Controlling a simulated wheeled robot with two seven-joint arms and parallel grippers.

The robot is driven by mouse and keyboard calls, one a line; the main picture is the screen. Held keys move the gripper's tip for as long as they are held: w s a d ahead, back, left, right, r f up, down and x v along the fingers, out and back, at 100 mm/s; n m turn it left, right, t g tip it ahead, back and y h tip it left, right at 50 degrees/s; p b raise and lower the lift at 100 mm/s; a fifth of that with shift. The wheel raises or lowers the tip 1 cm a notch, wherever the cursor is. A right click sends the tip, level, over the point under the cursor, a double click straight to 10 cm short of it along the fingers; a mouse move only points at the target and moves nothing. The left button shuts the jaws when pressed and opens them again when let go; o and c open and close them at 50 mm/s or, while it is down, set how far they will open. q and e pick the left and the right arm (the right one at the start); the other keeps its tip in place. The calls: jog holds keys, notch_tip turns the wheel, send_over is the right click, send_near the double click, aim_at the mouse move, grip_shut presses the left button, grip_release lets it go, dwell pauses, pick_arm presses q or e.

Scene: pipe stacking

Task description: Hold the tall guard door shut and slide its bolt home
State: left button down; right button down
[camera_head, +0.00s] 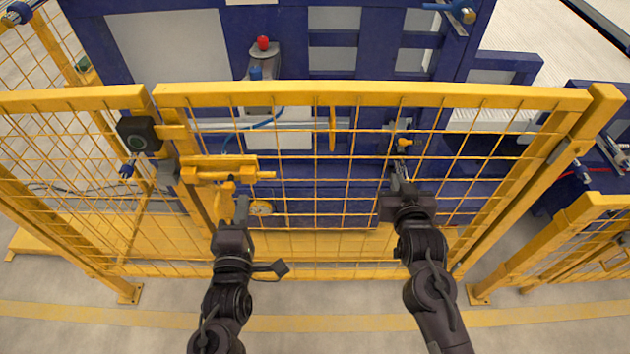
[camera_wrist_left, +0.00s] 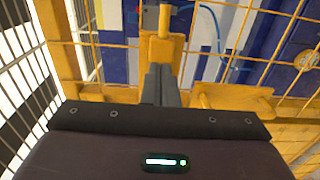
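The tall guard door (camera_head: 330,98) is a yellow frame with wire mesh, standing in line with the fence and looking closed or nearly so. Its yellow bolt (camera_head: 238,175) lies across the door's left side, with a yellow handle (camera_head: 224,202) hanging below; yellow bolt parts also show in the left wrist view (camera_wrist_left: 235,100). Contact is unclear.
A black switch box (camera_head: 139,134) with a green ring sits on the post left of the door. Blue machinery (camera_head: 300,60) stands behind the mesh. A lower yellow fence (camera_head: 590,215) stands at right. The floor in front is clear, with a yellow line (camera_head: 330,321).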

pick_arm(q)
jog(key=shift+w, duration=0.1)
pick_arm(e)
jog(key=shift+w+r, duration=0.15)
jog(key=shift+r, duration=0.2)
pick_arm(q)
jog(key=shift+w, duration=2.05)
pick_arm(e)
jog(key=shift+r, duration=0.15)
pick_arm(q)
jog(key=shift+f, duration=0.1)
jog(key=shift+a, duration=3.1)
send_near(220, 177)
jog(key=shift+s+d+f, duration=0.1)
jog(key=shift+s+d, duration=0.5)
